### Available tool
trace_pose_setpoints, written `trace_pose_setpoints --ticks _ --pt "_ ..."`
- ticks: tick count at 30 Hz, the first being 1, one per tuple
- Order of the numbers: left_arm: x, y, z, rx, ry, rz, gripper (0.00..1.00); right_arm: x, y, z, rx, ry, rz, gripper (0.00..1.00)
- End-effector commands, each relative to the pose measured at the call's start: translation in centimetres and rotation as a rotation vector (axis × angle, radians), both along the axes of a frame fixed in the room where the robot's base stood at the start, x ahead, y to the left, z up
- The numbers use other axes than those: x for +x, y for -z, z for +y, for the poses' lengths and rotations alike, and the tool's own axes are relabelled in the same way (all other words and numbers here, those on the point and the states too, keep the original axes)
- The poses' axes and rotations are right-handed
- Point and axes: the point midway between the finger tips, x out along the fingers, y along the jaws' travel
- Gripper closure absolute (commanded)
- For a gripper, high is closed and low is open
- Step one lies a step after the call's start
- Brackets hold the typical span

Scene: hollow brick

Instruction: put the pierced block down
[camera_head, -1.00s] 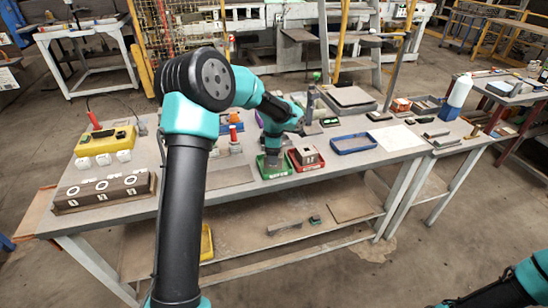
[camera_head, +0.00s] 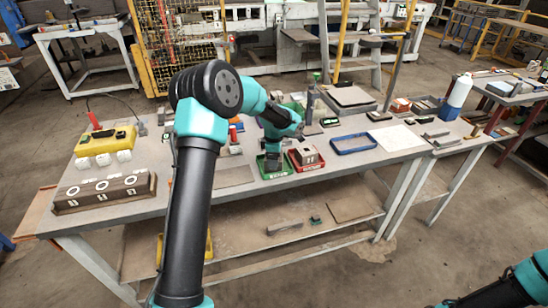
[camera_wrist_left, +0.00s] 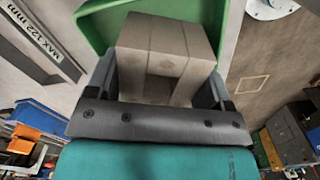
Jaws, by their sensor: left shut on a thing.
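My left gripper (camera_head: 273,166) points down at the green tray (camera_head: 264,174) on the workbench. In the left wrist view the gripper (camera_wrist_left: 160,88) is shut on a grey-brown block (camera_wrist_left: 165,48), the pierced block, with one finger on each side. The block is inside or just above the green tray (camera_wrist_left: 95,22); I cannot tell whether it touches the tray floor. In the head view the gripper largely hides the held block. My right gripper is out of view; only part of my right arm shows at the lower right.
A red tray (camera_head: 319,166) holding another block (camera_head: 306,155) stands right beside the green tray. A blue tray (camera_head: 353,143) lies farther right. A bare bench patch lies left of the trays.

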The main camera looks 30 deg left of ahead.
Motion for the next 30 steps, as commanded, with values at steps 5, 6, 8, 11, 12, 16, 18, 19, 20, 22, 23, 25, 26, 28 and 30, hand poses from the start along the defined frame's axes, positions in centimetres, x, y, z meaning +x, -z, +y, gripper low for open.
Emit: trace_pose_setpoints --ticks 5,6,8,11,12,16,18,19,20,22,23,25,26,28,30 --pt "0.0 -0.1 0.0 0.0 0.0 -0.001 0.59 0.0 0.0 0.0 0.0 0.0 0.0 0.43" --pt "0.0 0.0 0.0 0.0 0.0 -0.001 0.59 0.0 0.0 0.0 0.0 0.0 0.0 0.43" --pt "0.0 0.2 0.0 0.0 0.0 -0.001 0.59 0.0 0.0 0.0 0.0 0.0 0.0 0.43" --pt "0.0 0.2 0.0 0.0 0.0 -0.001 0.19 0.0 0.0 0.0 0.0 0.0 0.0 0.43" --pt "0.0 0.2 0.0 0.0 0.0 -0.001 0.15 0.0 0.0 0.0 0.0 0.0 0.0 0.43" --pt "0.0 0.2 0.0 0.0 0.0 -0.001 0.03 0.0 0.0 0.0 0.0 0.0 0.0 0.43" --pt "0.0 0.2 0.0 0.0 0.0 -0.001 0.0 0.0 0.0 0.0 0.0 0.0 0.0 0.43" --pt "0.0 0.2 0.0 0.0 0.0 -0.001 0.0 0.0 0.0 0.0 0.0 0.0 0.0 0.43" --pt "0.0 0.2 0.0 0.0 0.0 -0.001 0.0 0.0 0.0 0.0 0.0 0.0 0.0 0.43" --pt "0.0 0.2 0.0 0.0 0.0 -0.001 0.0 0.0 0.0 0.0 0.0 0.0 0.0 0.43" --pt "0.0 0.2 0.0 0.0 0.0 -0.001 0.0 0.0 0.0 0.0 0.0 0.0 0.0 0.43" --pt "0.0 0.1 0.0 0.0 0.0 -0.001 0.0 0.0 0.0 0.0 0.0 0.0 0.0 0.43" --pt "0.0 0.0 0.0 0.0 0.0 -0.001 0.0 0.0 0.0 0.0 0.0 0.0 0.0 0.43" --pt "0.0 -0.3 0.0 0.001 0.0 -0.002 0.0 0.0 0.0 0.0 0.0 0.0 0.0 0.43" --pt "0.1 -0.9 0.0 0.0 -0.001 -0.003 0.0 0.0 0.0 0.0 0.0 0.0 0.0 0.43"
